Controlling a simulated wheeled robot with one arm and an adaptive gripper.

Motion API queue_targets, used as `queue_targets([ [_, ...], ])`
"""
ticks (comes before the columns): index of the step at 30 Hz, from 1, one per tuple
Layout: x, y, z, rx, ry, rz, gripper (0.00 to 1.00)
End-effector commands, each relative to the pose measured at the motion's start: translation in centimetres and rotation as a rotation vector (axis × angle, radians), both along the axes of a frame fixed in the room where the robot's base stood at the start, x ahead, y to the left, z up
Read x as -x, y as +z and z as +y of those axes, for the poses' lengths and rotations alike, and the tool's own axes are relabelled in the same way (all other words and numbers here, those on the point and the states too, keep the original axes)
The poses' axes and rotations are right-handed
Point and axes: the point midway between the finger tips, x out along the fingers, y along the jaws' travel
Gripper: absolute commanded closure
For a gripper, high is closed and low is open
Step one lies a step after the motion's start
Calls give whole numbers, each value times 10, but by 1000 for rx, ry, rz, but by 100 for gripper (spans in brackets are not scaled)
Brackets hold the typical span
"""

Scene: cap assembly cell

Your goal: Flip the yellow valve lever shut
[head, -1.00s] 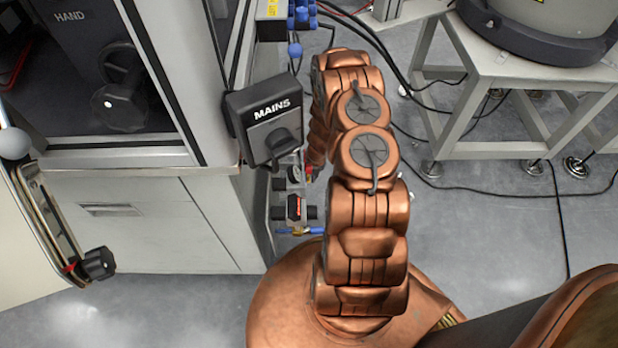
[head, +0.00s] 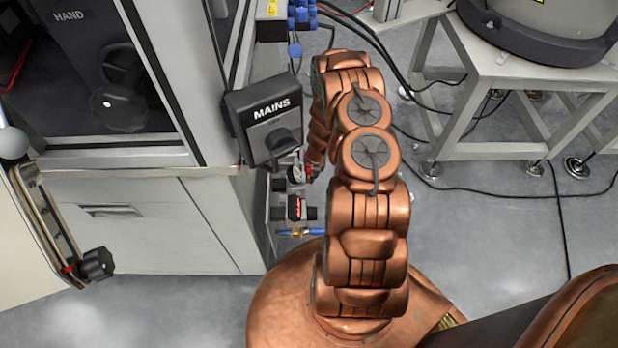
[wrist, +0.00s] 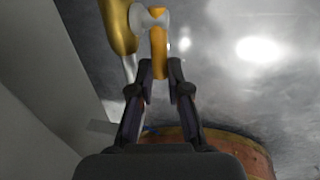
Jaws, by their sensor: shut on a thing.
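The yellow valve lever (wrist: 157,42) shows at the top middle of the wrist view. It points down toward me from a grey pivot (wrist: 148,19) beside a thick gold-coloured pipe (wrist: 119,28). My gripper (wrist: 160,68) has its two dark fingers closed around the lever's near end, one on each side. In the head view my copper arm reaches along the right side of the cabinet, and I cannot make out the lever or the fingertips there.
The MAINS switch box (head: 265,118) juts from the cabinet (head: 160,215) just left of my arm. Small fittings with a blue hose (head: 312,232) sit below it. A white stand (head: 500,75) is at the right, with black cables on the floor.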

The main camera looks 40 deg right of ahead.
Motion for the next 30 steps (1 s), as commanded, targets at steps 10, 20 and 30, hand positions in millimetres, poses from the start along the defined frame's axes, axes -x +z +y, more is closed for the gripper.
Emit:
queue_targets([
  [10, -2, -1, -2, -25, 2, 34, 100],
  [20, -3, 1, -3, -63, 0, 87, 100],
  [30, -5, 3, -4, -110, 1, 147, 100],
])
